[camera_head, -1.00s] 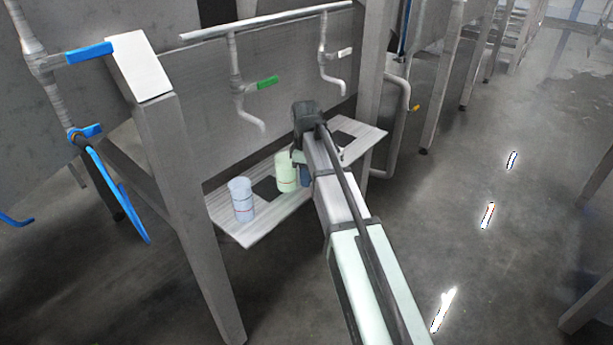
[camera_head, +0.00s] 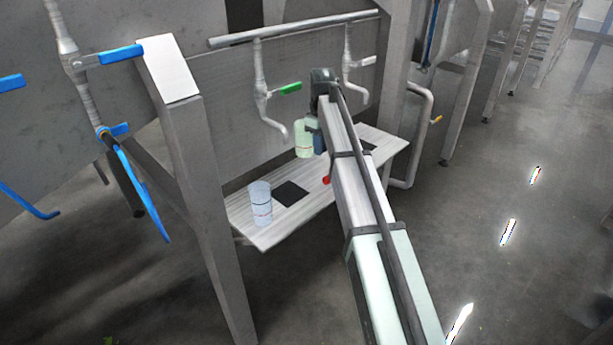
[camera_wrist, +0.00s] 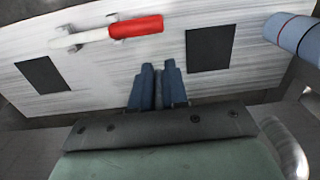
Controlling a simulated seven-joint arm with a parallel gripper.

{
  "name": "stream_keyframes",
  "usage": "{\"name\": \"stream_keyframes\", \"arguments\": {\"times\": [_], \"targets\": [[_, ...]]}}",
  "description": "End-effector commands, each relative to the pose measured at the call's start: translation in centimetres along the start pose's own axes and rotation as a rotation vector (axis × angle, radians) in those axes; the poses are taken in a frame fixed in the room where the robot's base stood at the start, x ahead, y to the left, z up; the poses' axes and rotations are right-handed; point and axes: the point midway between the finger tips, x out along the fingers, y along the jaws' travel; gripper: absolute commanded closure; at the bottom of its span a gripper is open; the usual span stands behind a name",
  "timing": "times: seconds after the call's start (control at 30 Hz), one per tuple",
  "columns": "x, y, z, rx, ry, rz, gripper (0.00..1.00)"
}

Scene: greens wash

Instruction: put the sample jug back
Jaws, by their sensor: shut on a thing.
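A pale green jug (camera_head: 304,140) is at my gripper (camera_head: 318,125), raised above the shelf in the head view. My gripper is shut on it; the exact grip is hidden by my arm. In the wrist view the blue fingers (camera_wrist: 158,88) are close together, and the jug cannot be made out there. A pale blue jug with dark and red bands (camera_head: 260,204) stands upright at the shelf's left end; part of it shows in the wrist view (camera_wrist: 298,38). The shelf (camera_head: 262,236) has a bare black square (camera_head: 290,195) beside the blue jug and another (camera_head: 367,144) farther right.
A red-handled part (camera_wrist: 135,27) with a white stem shows over the shelf; its red also shows beside my arm (camera_head: 327,180). Taps with a green handle (camera_head: 290,88) and a white handle (camera_head: 368,61) hang above the shelf. A grey post (camera_head: 210,210) stands at left.

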Motion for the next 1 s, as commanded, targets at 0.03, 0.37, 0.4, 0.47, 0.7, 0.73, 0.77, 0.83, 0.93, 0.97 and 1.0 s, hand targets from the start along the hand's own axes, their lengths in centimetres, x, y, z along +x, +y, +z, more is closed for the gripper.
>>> {"name": "stream_keyframes", "arguments": {"times": [0.03, 0.37, 0.4, 0.47, 0.7, 0.73, 0.77, 0.83, 0.93, 0.97, 1.0], "targets": [[-0.2, 0.3, -0.4, 0.01, 0.0, -0.001, 1.0], [3.8, 0.3, -0.4, 0.021, -0.002, -0.003, 1.0], [4.5, 0.4, -0.5, 0.02, -0.002, -0.003, 1.0], [5.2, 0.4, -0.5, 0.02, -0.001, -0.002, 1.0], [7.0, 0.5, -0.6, 0.02, -0.001, -0.002, 1.0], [7.4, 0.5, -0.6, 0.02, -0.001, -0.002, 1.0], [7.8, 0.5, -0.6, 0.019, -0.001, -0.002, 1.0], [8.7, 0.5, -0.6, 0.019, -0.001, -0.002, 1.0], [9.5, 0.6, -0.7, 0.019, 0.0, -0.002, 1.0], [9.5, 0.6, -0.7, 0.019, 0.0, -0.001, 1.0], [9.6, 0.6, -0.7, 0.019, 0.0, -0.001, 1.0]]}}
